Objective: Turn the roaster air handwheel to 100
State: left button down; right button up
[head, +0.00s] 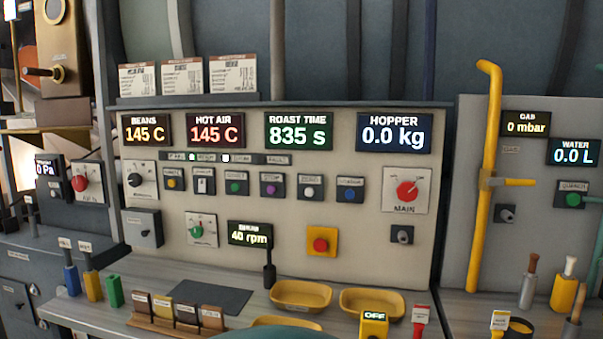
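I cannot pick out a handwheel labelled roaster air in the head view. At the far left is a red knob (82,183) on a white plate whose label is too small to read surely. Beside it a small display (46,168) reads 0 Pa. Above, at the top left, a brass plate (62,60) carries a round brass ring (54,11) and a handle (44,72) sticking out to the left; it is cut off by the top edge. Neither of my grippers is in view.
A control panel (285,185) fills the middle with displays, knobs and a red button (320,245). Yellow trays (300,295), a card rack (175,318) and coloured-handled tools (92,285) stand on the counter. A yellow pipe (487,150) rises at the right.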

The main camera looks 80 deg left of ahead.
aim_at(80, 183)
jog(key=u, duration=3.8)
jog(key=i+j+z, duration=0.1)
jog(key=z, duration=0.3)
jog(key=i+j+z, duration=0.1)
jog(key=z, duration=0.25)
jog(key=i+j+z, duration=0.1)
jog(key=z, duration=0.3)
jog(key=i+j+z, duration=0.1)
jog(key=j+z, duration=0.15)
jog(key=j, duration=0.3)
jog(key=i+j+z, duration=0.1)
jog(key=j+z, duration=0.2)
jog(key=j, duration=0.2)
jog(key=i+j+z, duration=0.1)
jog(key=j, duration=1)
